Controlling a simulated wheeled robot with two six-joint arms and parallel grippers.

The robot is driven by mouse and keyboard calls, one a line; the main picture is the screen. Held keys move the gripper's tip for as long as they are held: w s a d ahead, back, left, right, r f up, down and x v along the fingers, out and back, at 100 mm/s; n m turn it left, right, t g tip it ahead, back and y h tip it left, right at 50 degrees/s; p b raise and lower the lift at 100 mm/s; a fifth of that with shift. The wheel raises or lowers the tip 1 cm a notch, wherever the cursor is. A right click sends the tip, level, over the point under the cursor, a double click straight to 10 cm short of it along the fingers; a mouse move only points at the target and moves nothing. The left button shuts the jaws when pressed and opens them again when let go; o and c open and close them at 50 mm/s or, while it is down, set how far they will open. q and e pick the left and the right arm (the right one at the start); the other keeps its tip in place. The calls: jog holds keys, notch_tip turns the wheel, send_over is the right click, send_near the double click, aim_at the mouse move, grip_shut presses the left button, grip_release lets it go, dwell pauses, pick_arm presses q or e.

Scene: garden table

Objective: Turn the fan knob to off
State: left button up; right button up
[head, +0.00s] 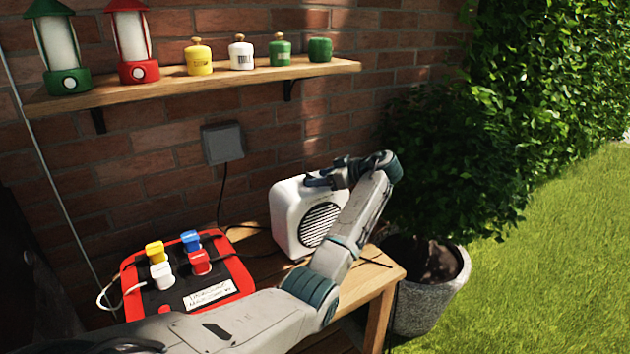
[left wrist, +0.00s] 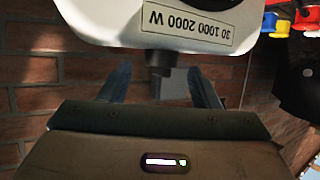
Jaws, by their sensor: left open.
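The white fan heater (head: 290,215) stands on the wooden table with its round dark grille facing front right. My left arm reaches across to it, and my left gripper (head: 318,181) is at its top edge. In the left wrist view the fan's white body (left wrist: 110,22) appears upside down, with a label (left wrist: 186,31) reading "30 1000 2000 W". A short dark knob (left wrist: 158,62) sticks out from the body between the two fingertips of the open left gripper (left wrist: 160,86). The fingers seem apart from the knob. The knob's setting cannot be read. My right gripper is not in view.
A red-edged board (head: 238,272) with coloured plugs sits on the table (head: 385,272) left of the fan. A shelf (head: 190,82) with lanterns and small canisters hangs above. A potted bush (head: 432,310) stands right of the table.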

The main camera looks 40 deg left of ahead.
pick_arm(q)
jog(key=s+b+v, duration=0.1)
jog(key=v, duration=0.7)
jog(key=shift+w, duration=0.5)
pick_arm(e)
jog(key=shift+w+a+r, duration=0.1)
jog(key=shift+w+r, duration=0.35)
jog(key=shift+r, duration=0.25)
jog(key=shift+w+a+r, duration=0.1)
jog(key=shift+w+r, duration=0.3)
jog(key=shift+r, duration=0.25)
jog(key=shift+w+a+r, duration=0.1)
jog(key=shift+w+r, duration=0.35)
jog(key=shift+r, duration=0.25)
pick_arm(q)
jog(key=shift+d, duration=0.1)
